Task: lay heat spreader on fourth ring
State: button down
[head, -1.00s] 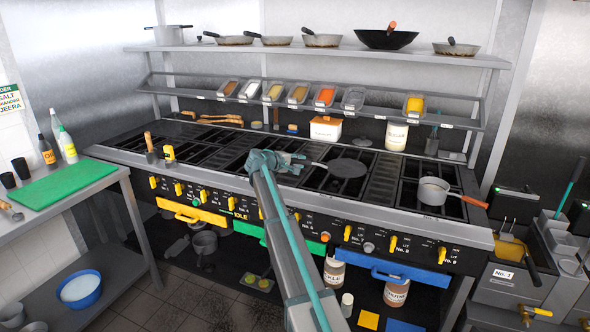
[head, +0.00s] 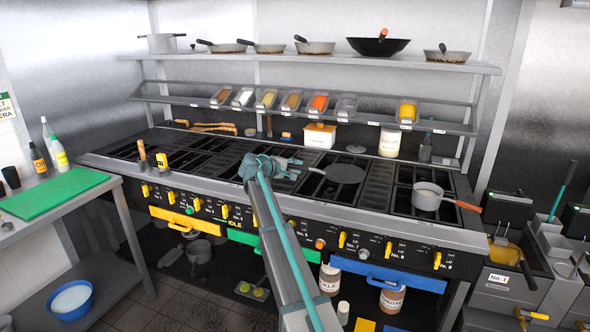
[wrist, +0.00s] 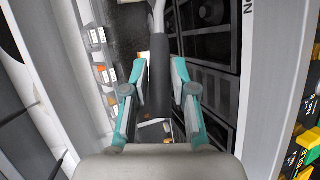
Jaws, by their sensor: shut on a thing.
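The heat spreader (head: 345,173) is a dark round flat plate with a handle. It shows in the head view over the back part of the hob, right of my gripper (head: 290,168). In the wrist view my gripper (wrist: 160,85) is shut on its dark handle (wrist: 160,70), which lies between the teal fingers. The plate is mostly cut off at the top there. I cannot tell whether the plate touches the grate or hangs just above it. The range (head: 150,172) has several rings in a row; my arm hides part of its middle front.
A saucepan (head: 427,197) with an orange-ended handle stands on the right rings. Tubs of spices (head: 318,104) line a rack behind, with pans on the shelf above. A white box (head: 320,135) and a white jar (head: 390,142) stand at the back. The left rings look mostly bare.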

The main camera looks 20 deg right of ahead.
jog(key=shift+r+p, duration=0.55)
jog(key=shift+r, duration=1.2)
jog(key=shift+p, duration=0.3)
